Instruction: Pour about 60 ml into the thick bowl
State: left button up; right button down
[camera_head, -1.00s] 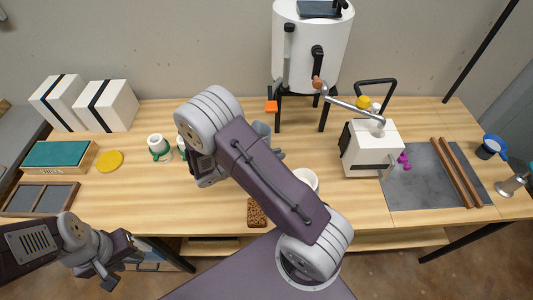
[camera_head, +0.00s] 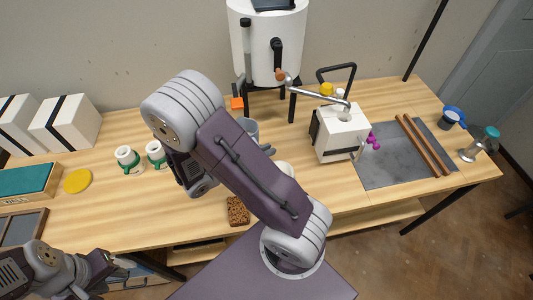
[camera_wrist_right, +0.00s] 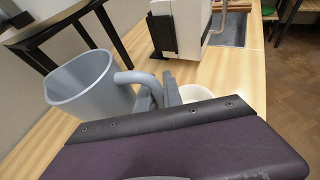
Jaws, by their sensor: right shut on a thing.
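A grey jug (camera_wrist_right: 80,88) stands out in the right wrist view, its handle toward my gripper. My right gripper (camera_wrist_right: 166,96) is shut on this handle. In the head view only part of the jug (camera_head: 250,128) shows behind my right arm, which hides the gripper there. I see no liquid in the jug. A white bowl (camera_wrist_right: 196,93) sits on the table beyond the right gripper; in the head view the bowl (camera_head: 286,168) is mostly hidden by my arm. I cannot judge its thickness. My left gripper (camera_head: 112,270) is low at the left, before the table's front edge; its jaws are unclear.
Two white-and-green mugs (camera_head: 128,160) stand left of my right arm. A brown speckled block (camera_head: 238,211) lies near the front edge. A white container on legs (camera_head: 268,45) stands behind, a white box-shaped device (camera_head: 340,134) to the right, beside a grey slab (camera_head: 388,165).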

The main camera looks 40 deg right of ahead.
aim_at(274, 163)
jog(key=shift+r, duration=0.3)
jog(key=d+f+m+g+y+p, duration=0.1)
jog(key=m+g, duration=0.2)
jog(key=d+f+m+g+y+p, duration=0.1)
jog(key=f+m+g+p, duration=0.1)
jog(key=m+g, duration=0.1)
jog(key=d+f+m+g+y+p, duration=0.1)
jog(key=f+m+g, duration=0.1)
jog(key=m+g, duration=0.1)
jog(key=shift+s+g+y, duration=0.15)
jog(key=shift+g+y, duration=0.15)
jog(key=shift+s+d, duration=0.15)
